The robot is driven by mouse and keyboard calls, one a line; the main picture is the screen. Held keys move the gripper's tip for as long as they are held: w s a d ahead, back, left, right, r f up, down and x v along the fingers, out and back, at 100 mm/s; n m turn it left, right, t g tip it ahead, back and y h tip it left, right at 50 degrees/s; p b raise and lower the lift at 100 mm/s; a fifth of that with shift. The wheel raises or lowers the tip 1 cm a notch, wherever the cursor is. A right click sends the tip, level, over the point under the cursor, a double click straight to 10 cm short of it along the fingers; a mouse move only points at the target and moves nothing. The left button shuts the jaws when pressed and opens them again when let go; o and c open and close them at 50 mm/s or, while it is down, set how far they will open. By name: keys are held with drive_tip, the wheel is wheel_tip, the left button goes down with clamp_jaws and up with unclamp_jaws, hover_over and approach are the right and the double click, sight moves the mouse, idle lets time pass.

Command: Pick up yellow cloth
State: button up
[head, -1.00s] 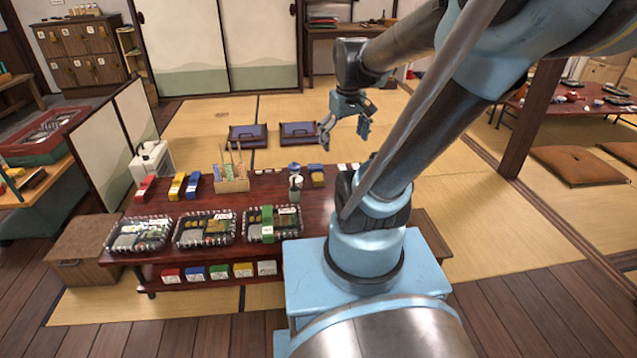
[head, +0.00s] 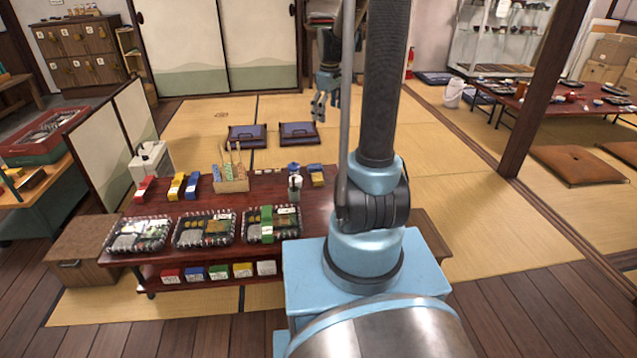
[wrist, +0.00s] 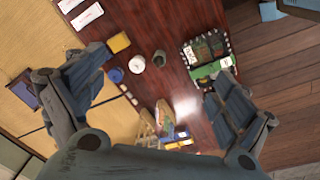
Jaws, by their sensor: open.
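A small yellow folded item (head: 317,180), which looks like cloth, lies at the right of the dark red low table's back part. It also shows in the wrist view (wrist: 119,42), near the left finger. Another yellow item (head: 177,186) lies among red and blue ones at the table's left, and a yellow one (head: 243,270) is on the lower shelf. I cannot tell for sure which is the cloth. My gripper (head: 326,110) is open and empty, raised well above and beyond the table. In the wrist view its fingers (wrist: 163,70) are spread wide.
The low table (head: 265,190) holds several food trays (head: 206,228), a wooden holder with sticks (head: 231,180) and a cup (head: 295,188). Purple cushions (head: 298,132) lie behind it. A wooden pillar (head: 540,90) stands at right. Tatami between table and pillar is clear.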

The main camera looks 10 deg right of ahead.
drive_tip(key=w+f+n, duration=0.4)
drive_tip(key=w+f, duration=0.7)
drive_tip(key=w, duration=0.4)
drive_tip(key=n+g, duration=0.1)
drive_tip(key=n, duration=0.3)
hover_over(317, 177)
drive_tip(key=f, duration=2.7)
drive_tip(key=shift+w+d, duration=0.1)
drive_tip(key=shift+w, duration=0.15)
drive_tip(key=shift+s+f, duration=0.1)
drive_tip(key=shift+f, duration=2.9)
drive_tip(key=shift+c, duration=0.5)
drive_tip(key=c, duration=0.9)
drive_tip(key=shift+c, duration=0.4)
drive_tip(key=shift+r, duration=0.15)
